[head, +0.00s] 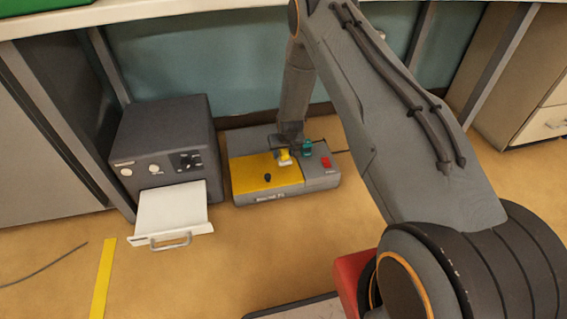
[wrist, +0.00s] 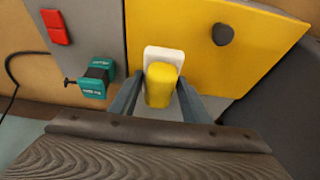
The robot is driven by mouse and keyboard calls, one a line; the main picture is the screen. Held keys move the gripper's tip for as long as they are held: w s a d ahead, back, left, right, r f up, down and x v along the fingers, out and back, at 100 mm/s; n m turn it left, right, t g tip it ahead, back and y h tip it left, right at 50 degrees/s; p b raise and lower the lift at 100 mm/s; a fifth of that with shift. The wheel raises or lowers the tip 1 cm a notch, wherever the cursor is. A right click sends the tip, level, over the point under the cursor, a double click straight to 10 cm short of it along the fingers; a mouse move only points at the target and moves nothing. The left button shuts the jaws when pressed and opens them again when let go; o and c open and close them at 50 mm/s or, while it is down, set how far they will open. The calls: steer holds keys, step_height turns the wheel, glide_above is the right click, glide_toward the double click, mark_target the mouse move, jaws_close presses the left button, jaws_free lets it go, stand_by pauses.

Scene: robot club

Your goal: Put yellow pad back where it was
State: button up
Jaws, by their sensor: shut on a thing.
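My gripper (head: 287,150) reaches down to a low grey machine (head: 315,181) on the floor. In the wrist view its two fingers (wrist: 159,82) are on either side of a small yellow pad (wrist: 162,88), shut on it. A white piece (wrist: 165,53) shows behind the pad. The yellow pad (head: 285,155) also shows small in the head view, at the edge of the machine's yellow plate (head: 255,174). I cannot tell whether pad and white piece touch the machine.
A black knob (head: 267,178) stands on the plate. A teal part (head: 307,148) and a red switch (head: 326,163) are to its right. A dark box (head: 165,145) with a white drawer (head: 172,208) pulled out stands left. A bench top overhangs behind.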

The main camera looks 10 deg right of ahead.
mark_target(283, 160)
steer(key=shift+f+b, duration=0.7)
steer(key=shift+f, duration=1.4)
steer(key=shift+f, duration=0.2)
steer(key=o, duration=1)
